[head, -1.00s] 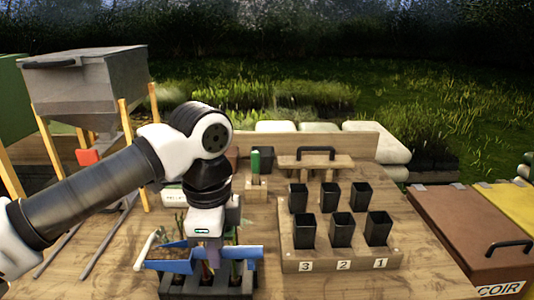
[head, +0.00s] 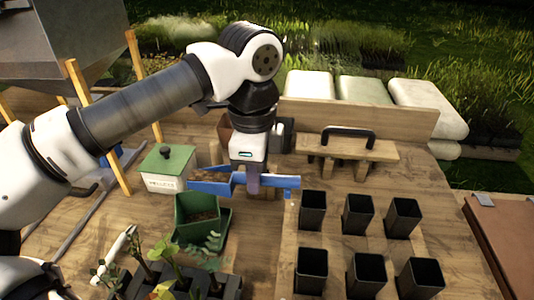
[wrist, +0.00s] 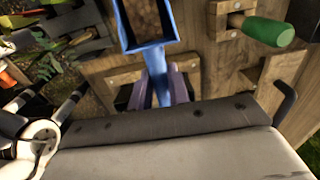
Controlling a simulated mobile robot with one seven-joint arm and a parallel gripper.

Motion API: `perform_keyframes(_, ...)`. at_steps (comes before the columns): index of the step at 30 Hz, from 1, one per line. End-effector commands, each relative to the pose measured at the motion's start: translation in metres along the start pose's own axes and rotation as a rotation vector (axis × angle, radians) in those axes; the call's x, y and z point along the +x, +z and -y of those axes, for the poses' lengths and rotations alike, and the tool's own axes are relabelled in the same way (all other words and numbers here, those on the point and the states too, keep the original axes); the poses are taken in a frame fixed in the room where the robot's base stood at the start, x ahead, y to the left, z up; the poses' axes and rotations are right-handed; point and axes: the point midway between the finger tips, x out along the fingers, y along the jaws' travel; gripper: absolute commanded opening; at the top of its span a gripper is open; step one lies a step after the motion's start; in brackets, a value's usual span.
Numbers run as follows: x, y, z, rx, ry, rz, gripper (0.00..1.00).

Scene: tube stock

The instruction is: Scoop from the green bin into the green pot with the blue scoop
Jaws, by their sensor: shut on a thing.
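My gripper (head: 254,182) is shut on the blue scoop (head: 222,188), which also shows in the wrist view (wrist: 158,78). The scoop is held above the table with its bowl to the left in the head view, and brown loose material lies in the bowl. The green pot (head: 197,230) stands on a green saucer, below and left of the scoop, with some brown material inside. The scoop bowl is apart from the pot, up and behind its rim in the picture. No green bin is clearly in view now.
A white box with a green lid (head: 166,166) stands left of the scoop. Seedlings in a dark tray (head: 190,280) are in front of the pot. Black pots (head: 358,215) stand on a board at right. A wooden stand with a black handle (head: 347,140) is behind.

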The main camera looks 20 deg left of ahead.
Motion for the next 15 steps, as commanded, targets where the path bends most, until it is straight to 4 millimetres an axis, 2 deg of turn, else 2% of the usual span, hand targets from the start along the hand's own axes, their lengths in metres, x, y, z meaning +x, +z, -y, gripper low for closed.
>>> perform_keyframes(8,0.006,0.001,0.0,-0.001,0.0,-0.021,0.0)
perform_keyframes(15,0.025,0.005,0.0,-0.002,0.001,-0.098,0.0)
